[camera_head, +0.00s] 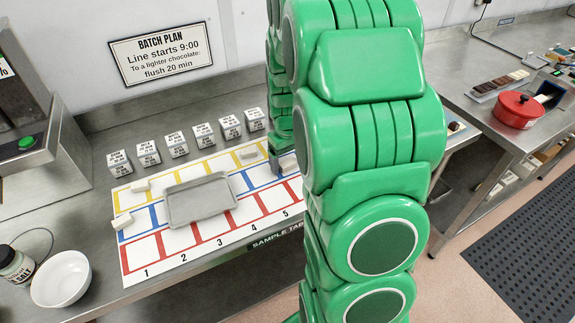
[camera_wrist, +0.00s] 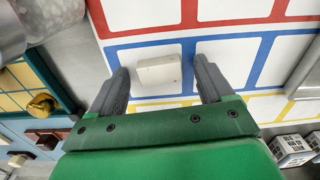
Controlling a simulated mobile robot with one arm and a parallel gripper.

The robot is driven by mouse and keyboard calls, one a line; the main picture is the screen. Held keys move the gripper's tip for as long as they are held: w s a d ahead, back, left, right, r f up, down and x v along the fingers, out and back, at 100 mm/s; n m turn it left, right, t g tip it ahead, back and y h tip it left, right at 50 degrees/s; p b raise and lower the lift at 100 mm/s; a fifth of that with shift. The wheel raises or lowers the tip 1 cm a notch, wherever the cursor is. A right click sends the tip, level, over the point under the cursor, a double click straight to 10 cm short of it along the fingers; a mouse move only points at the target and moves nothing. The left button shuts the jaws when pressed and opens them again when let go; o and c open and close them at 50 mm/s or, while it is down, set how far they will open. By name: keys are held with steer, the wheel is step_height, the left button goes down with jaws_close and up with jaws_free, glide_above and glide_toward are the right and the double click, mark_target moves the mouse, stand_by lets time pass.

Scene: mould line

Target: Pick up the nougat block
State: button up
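An off-white block, likely the nougat block (camera_wrist: 158,74), lies on the mat in the blue row in the wrist view. My gripper (camera_wrist: 164,78) is open, with one grey finger to either side of the block and visible gaps between. In the head view my gripper (camera_head: 277,163) is low over the mat's right part, and my arm hides the block there. Other whitish blocks lie on the mat: one at the upper left (camera_head: 140,186), one at the left edge (camera_head: 122,221) and one in the yellow row (camera_head: 248,153).
A grey metal tray (camera_head: 195,210) lies mid-mat (camera_head: 265,228). Several labelled cubes (camera_head: 176,143) line the back. A white bowl (camera_head: 62,279) and a salt jar (camera_head: 15,265) stand at front left.

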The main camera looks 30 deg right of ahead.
mark_target(287, 163)
steer(key=c, duration=1.1)
steer(key=shift+o, duration=0.2)
steer(key=shift+r, duration=0.1)
steer(key=shift+r, duration=0.3)
step_height(287, 163, up, 2)
steer(key=shift+r, duration=0.1)
steer(key=s+a+r, duration=0.4)
steer(key=s+r, duration=0.6)
steer(key=s, duration=0.3)
steer(key=shift+s, duration=0.2)
